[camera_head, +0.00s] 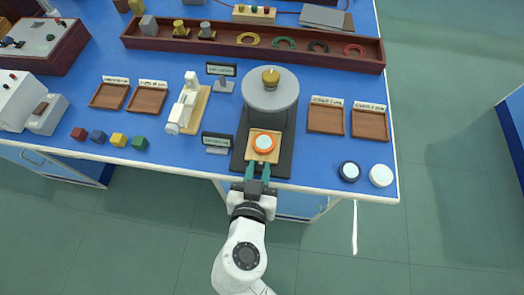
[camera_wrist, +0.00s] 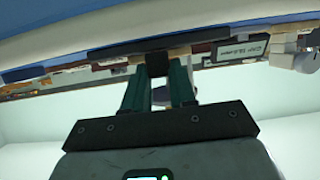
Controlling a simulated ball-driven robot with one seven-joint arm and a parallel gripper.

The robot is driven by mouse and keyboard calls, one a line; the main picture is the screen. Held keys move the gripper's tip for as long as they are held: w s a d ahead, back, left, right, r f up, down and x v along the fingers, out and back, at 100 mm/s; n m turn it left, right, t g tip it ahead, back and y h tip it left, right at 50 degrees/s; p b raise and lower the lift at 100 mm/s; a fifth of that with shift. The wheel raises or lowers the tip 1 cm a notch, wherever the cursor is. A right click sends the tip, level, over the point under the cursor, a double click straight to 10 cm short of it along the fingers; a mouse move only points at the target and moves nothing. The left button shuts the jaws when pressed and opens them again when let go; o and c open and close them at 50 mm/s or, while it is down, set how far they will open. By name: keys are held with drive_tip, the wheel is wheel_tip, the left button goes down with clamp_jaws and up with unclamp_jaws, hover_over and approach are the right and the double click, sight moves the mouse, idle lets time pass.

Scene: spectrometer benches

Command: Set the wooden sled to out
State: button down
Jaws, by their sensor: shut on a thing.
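The wooden sled (camera_head: 252,156) is a small tan plate on the dark base of a grey round instrument (camera_head: 270,92). It sticks out at the front of the instrument. An orange ring with a white centre (camera_head: 263,143) sits on the sled. My gripper (camera_head: 257,172) is at the front edge of the sled, its teal fingers pointing towards the instrument. In the wrist view my gripper (camera_wrist: 157,68) is shut on a small dark block (camera_wrist: 157,57), which looks like the sled's handle. How the block joins the sled is hidden.
Small labelled signs (camera_head: 216,138) stand left of the instrument. Empty wooden trays (camera_head: 326,118) lie on both sides. A dark-rimmed round disc (camera_head: 349,171) and a white one (camera_head: 381,175) lie near the front right corner. A long brown tray (camera_head: 315,58) runs behind. The floor in front is clear.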

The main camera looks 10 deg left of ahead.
drive_tip(key=shift+s, duration=0.4)
drive_tip(key=c, duration=0.9)
unclamp_jaws()
drive_tip(key=shift+s, duration=0.1)
drive_tip(key=b+v, duration=0.1)
drive_tip(key=v, duration=0.9)
drive_tip(key=shift+s+r, duration=0.25)
drive_tip(key=shift+s, duration=0.05)
